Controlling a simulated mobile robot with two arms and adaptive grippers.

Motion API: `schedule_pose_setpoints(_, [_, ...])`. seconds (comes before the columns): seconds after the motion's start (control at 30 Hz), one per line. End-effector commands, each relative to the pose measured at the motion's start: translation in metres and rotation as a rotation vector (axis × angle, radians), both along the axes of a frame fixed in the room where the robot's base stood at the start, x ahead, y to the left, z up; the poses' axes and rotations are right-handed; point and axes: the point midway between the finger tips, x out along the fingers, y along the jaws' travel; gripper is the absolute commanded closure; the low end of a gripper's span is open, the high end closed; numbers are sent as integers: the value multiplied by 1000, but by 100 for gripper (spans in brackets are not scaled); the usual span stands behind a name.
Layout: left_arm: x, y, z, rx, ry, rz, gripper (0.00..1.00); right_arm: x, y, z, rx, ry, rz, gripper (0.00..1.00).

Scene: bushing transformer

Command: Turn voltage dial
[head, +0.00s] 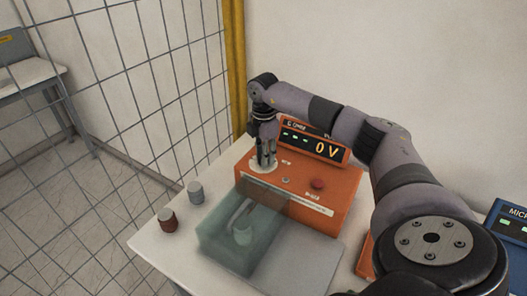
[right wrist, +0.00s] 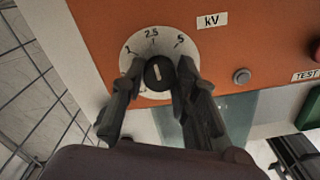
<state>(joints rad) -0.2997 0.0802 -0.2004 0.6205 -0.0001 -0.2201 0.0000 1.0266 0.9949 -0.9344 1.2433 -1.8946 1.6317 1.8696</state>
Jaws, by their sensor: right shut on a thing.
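The voltage dial is a black knob (right wrist: 158,71) with a white mark, on a round white scale (right wrist: 138,46) reading 1, 2.5 and 5, beside a kV label. The mark points up, roughly toward 2.5. My right gripper (right wrist: 160,78) has one finger on each side of the knob and is shut on it. In the head view the right gripper (head: 266,160) points down onto the dial at the left end of the orange tester (head: 335,190); the gripper mostly hides the knob there. The tester's display (head: 322,148) reads 0 V. My left gripper is not in view.
A clear greenish box (head: 225,250) with a grey cup-like piece in it stands before the tester. A red cylinder (head: 168,219) and a grey one (head: 196,192) stand at the table's left. A red button (head: 317,184) is on the tester. A blue device (head: 508,222) is at right; a wire fence (head: 120,90) is left.

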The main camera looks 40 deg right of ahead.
Motion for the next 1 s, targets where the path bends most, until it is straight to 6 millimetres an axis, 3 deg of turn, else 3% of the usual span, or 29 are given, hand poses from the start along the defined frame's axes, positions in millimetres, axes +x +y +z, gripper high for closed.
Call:
schedule_pose_setpoints(0.6, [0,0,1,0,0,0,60,2,-2,3,-3,-9,-41,100])
schedule_pose_setpoints(0.63, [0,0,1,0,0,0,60,2,-2,3,-3,-9,-41,70])
schedule_pose_setpoints(0.9, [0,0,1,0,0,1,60,1,-1,2,-2,-4,-39,52])
schedule_pose_setpoints(1.0, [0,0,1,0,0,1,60,0,-1,1,-1,-3,-38,52])
